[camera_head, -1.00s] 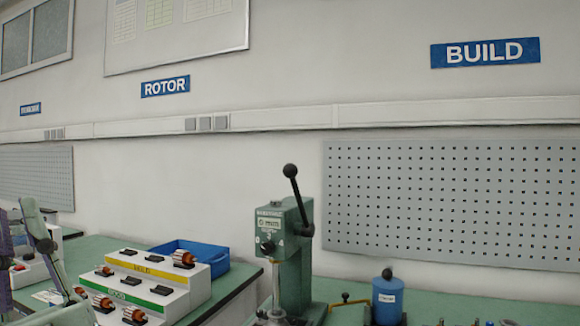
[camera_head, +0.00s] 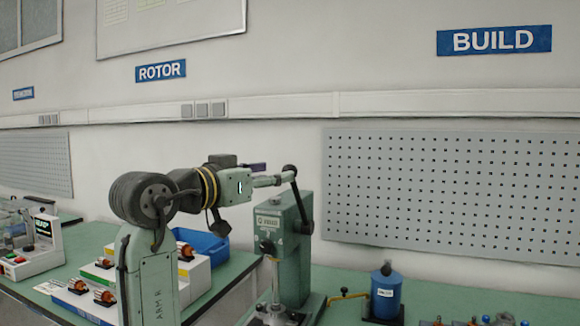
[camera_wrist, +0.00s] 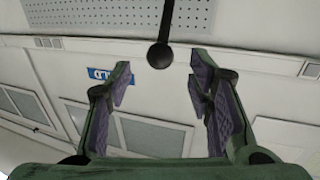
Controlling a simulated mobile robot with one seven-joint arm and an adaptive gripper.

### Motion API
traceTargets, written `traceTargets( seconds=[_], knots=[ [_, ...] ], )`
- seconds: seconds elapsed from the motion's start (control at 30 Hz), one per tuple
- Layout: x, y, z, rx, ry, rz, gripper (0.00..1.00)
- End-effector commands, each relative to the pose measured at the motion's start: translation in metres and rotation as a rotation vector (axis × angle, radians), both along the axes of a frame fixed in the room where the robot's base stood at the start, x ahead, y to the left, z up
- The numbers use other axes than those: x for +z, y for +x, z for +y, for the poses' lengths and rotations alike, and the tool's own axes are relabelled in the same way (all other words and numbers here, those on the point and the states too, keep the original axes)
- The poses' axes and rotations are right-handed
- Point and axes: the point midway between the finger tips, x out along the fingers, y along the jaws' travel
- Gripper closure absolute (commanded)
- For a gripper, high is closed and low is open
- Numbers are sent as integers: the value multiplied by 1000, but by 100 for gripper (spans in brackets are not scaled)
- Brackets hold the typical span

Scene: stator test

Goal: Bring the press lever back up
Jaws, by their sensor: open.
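The green arbor press (camera_head: 292,250) stands on the bench, in the middle of the head view. Its dark lever (camera_head: 299,203) points up from the hub on the press's right side, leaning slightly left, and ends in a black ball knob (camera_head: 289,172). My gripper (camera_head: 276,180) reaches in from the left at knob height, its tips right by the knob. In the wrist view my gripper's fingers (camera_wrist: 161,72) are spread wide with purple pads. The knob (camera_wrist: 160,55) shows near the fingertips, centred across the gap. I cannot tell whether it lies fully between the pads.
A blue canister (camera_head: 386,295) stands on the bench right of the press. A blue bin (camera_head: 203,246) and racks with rotors (camera_head: 104,297) are at the left, partly behind my arm. A pegboard (camera_head: 450,190) hangs on the back wall.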

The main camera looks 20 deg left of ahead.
Motion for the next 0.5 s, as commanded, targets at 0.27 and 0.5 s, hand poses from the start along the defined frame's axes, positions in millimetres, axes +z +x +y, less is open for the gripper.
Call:
traceTargets(
  seconds=[0.27,0.5],
  knots=[
    [2,47,-15,-1,-2,1,53],
    [1,62,-20,1,0,-2,53]
  ],
)
